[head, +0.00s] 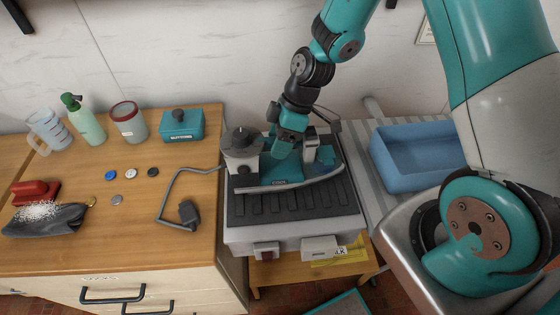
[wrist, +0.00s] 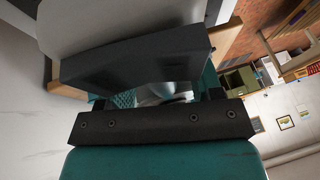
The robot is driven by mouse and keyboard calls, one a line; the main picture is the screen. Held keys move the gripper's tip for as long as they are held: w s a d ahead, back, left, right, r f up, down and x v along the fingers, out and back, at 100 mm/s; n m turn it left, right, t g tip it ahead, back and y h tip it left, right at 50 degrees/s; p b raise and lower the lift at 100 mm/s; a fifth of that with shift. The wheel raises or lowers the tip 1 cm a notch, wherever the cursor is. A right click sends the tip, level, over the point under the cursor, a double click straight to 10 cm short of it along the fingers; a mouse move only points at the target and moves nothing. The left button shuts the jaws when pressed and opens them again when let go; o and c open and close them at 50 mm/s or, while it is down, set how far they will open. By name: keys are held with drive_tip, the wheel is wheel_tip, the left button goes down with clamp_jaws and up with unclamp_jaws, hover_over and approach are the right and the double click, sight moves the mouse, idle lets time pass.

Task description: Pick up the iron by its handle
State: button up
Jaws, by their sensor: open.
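The iron (head: 325,157), teal and grey with a pale, curved lower edge, sits on the grey ironing station with dark ribs (head: 290,207). My gripper (head: 288,148) is down at the top of the iron and hides most of its handle. In the wrist view, the two dark fingers of my gripper (wrist: 155,92) stand apart. Teal mesh and a silvery surface show in the gap between them. I cannot tell whether the handle lies between the fingers or whether they touch it.
A blue bin (head: 420,150) stands to the right. A grey cord with a plug (head: 188,214) lies on the wooden counter at left. A teal buttons box (head: 182,124), a canister (head: 128,122), a spray bottle (head: 84,122) and a jug (head: 50,131) stand behind several loose buttons.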

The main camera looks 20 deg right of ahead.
drive_tip(key=shift+a+f, duration=0.1)
drive_tip(key=shift+f, duration=0.05)
drive_tip(key=c, duration=1.1)
clamp_jaws()
